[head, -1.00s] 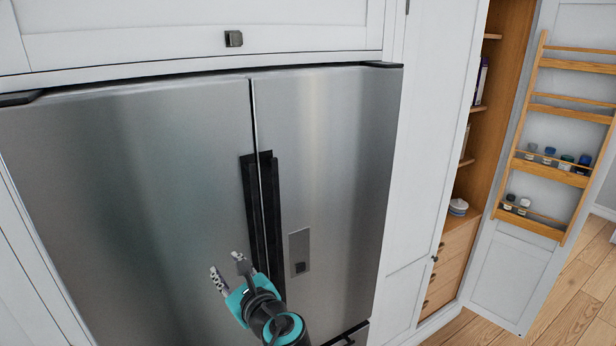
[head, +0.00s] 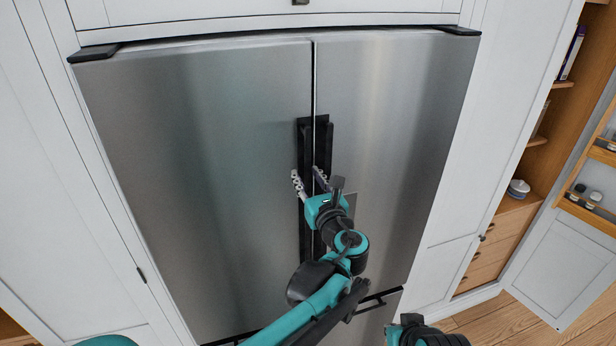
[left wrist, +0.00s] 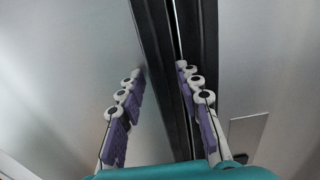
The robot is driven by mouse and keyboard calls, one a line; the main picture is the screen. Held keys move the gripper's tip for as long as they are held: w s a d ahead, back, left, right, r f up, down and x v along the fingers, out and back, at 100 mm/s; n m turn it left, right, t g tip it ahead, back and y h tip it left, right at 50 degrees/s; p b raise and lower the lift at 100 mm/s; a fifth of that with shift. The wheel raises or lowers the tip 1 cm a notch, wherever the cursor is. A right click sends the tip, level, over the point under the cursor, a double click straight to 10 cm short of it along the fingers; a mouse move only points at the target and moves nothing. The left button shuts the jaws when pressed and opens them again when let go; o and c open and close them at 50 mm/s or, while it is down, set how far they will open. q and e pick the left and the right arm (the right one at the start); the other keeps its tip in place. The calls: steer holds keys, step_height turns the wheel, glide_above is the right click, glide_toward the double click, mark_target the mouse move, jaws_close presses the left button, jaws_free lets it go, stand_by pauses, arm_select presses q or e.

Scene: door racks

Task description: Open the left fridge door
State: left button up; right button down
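The left fridge door (head: 200,150) is a brushed steel panel, shut, in the head view. Its black upright handle (head: 304,135) runs along its right edge, beside the right door's matching handle (head: 324,135). My left gripper (head: 308,180) is at the mid-height of the handles, with its fingers apart. In the left wrist view the open fingers (left wrist: 160,76) straddle the left handle (left wrist: 155,40), with the right finger near the gap between the doors. I cannot tell whether they touch it. My right gripper does not show; only part of that arm is at the bottom edge.
The right fridge door (head: 395,130) is shut. White cabinets frame the fridge. At the right, a wooden pantry (head: 530,190) stands open, its white door (head: 570,265) swung out with racks on it. Wooden floor shows at lower right.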

arm_select(q)
steer(key=shift+c, duration=0.2)
jaws_close()
